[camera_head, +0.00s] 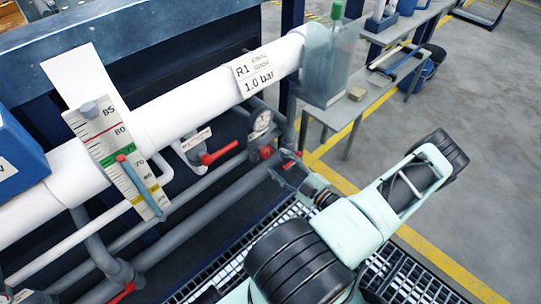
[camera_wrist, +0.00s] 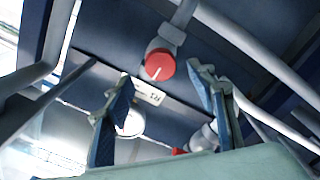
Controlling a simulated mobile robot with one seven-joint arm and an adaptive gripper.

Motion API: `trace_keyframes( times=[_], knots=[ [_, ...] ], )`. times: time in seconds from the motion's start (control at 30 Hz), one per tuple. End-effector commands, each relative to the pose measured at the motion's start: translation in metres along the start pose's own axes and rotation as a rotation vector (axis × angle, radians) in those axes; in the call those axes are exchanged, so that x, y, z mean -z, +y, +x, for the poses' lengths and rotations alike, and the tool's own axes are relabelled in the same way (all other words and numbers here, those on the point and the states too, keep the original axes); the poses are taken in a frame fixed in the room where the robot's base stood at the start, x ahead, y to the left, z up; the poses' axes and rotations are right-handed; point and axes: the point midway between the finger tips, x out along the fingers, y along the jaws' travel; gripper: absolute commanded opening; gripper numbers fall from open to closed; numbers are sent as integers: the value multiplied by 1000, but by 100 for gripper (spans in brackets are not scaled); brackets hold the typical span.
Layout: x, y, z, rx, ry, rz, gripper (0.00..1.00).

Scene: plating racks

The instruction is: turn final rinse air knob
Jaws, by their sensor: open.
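A round red knob (camera_wrist: 160,65) with a pale mark on its face sits on a grey pipe fitting in the wrist view. My gripper (camera_wrist: 164,82) is open, its two blue-padded fingers spread to the left and right. The knob shows beyond the fingertips, roughly in line with the gap, and nothing is held. In the head view my gripper (camera_head: 283,168) is by the lower pipes below the white R1 pipe. A small red part (camera_head: 266,152) shows beside it; I cannot tell whether it is the same knob. Contact cannot be made out.
A white pipe (camera_head: 185,105) labelled R1, 1.0 bar, runs above. A red lever (camera_head: 222,152), a gauge (camera_head: 262,122) and a scale plate (camera_head: 118,150) are to the left. A small label (camera_wrist: 153,94) shows near the knob. A bench (camera_head: 340,110) stands behind; open floor is at right.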

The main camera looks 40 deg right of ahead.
Motion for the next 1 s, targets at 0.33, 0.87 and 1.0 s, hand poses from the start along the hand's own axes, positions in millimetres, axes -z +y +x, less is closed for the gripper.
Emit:
trace_keyframes(
  times=[0.33,0.87,1.0],
  knots=[
    [0,0,-48,0,0,1,51],
    [0,0,-50,1,0,1,51],
    [0,1,-50,2,-2,-6,51]
  ],
)
